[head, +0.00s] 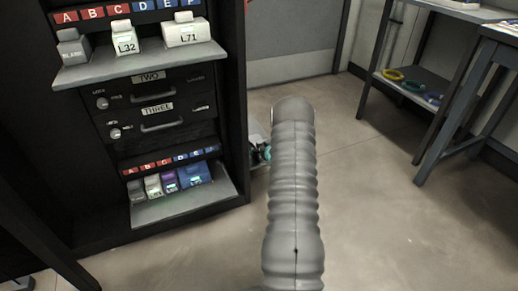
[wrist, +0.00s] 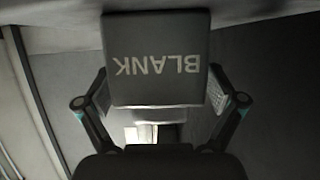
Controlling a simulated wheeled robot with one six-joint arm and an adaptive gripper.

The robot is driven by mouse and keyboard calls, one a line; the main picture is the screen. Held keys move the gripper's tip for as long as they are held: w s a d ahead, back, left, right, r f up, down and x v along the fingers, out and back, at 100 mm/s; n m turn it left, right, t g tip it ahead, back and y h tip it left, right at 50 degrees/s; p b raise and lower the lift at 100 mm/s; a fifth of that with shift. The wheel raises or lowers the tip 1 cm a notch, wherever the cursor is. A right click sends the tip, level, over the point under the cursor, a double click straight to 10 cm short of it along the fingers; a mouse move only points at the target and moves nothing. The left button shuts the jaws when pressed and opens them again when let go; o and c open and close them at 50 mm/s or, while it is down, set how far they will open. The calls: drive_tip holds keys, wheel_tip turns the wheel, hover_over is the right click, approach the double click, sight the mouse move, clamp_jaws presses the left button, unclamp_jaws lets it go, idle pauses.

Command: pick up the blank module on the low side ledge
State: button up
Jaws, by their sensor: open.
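The blank module (wrist: 158,62) is a grey block with BLANK in white letters, upside down in the wrist view. It fills the top middle, close in front of the camera. My gripper (wrist: 160,85) is open, with one finger on each side of the module. I cannot tell whether the pads touch it. In the head view a small part of my gripper (head: 262,153) shows beside my arm, near the side ledge (head: 253,132) at the cabinet's right side. The module on that ledge is hidden there.
The cabinet's upper shelf (head: 140,65) holds a grey module (head: 72,46), L32 (head: 124,40) and L71 (head: 186,32). Its lower shelf (head: 185,208) holds several small modules. A workbench (head: 425,85) with coloured coils stands at the right. The floor between is clear.

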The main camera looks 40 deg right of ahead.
drive_tip(key=c, duration=1.3)
drive_tip(key=shift+r, duration=0.1)
